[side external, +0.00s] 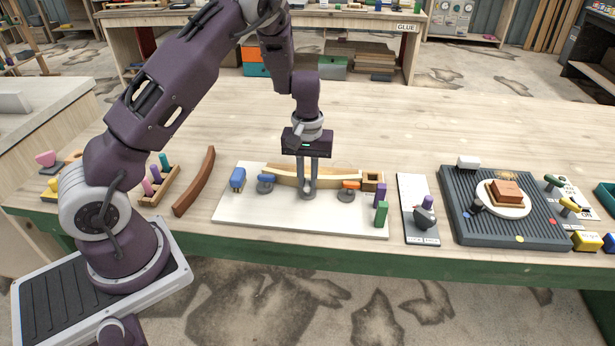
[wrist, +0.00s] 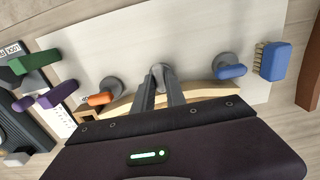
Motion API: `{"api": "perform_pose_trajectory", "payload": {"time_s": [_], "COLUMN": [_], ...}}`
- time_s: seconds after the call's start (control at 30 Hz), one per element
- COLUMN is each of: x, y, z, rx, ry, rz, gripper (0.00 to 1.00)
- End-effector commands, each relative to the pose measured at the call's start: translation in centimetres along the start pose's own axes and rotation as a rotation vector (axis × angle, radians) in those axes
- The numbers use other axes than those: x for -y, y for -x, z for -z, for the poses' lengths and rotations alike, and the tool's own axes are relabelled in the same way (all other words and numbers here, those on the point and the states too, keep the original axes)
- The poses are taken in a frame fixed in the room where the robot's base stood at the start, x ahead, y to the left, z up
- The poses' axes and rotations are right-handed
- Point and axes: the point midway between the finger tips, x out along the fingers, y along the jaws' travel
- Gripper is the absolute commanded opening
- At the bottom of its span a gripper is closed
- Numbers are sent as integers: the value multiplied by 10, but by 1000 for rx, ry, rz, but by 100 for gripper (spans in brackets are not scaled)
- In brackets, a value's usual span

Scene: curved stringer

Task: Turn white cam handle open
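The middle cam (side external: 307,194), a grey round base, stands on the white board (side external: 245,215) at the near side of the curved pale wooden strip (side external: 340,176). It also shows in the wrist view (wrist: 158,70). Its white handle cannot be made out; the fingers cover that spot. My gripper (side external: 307,188) points down, with its fingertips at this cam; in the wrist view its fingers (wrist: 162,82) sit on either side of it with a narrow gap. Whether they grip the handle or only straddle it cannot be told.
A blue-handled cam (side external: 265,183) stands left of my gripper and an orange-handled cam (side external: 347,190) right. A blue brush (side external: 238,178) and purple and green (side external: 381,213) pegs are at the board's ends. A brown curved strip (side external: 195,182) lies left; the table behind is clear.

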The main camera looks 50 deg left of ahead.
Motion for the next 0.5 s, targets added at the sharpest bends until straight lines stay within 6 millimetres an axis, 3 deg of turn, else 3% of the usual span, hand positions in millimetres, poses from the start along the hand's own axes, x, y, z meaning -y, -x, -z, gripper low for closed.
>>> {"api": "perform_pose_trajectory", "payload": {"time_s": [0.5], "x": [0], "y": [0], "z": [0], "rx": [1], "ry": [69], "rz": [0], "gripper": [0]}}
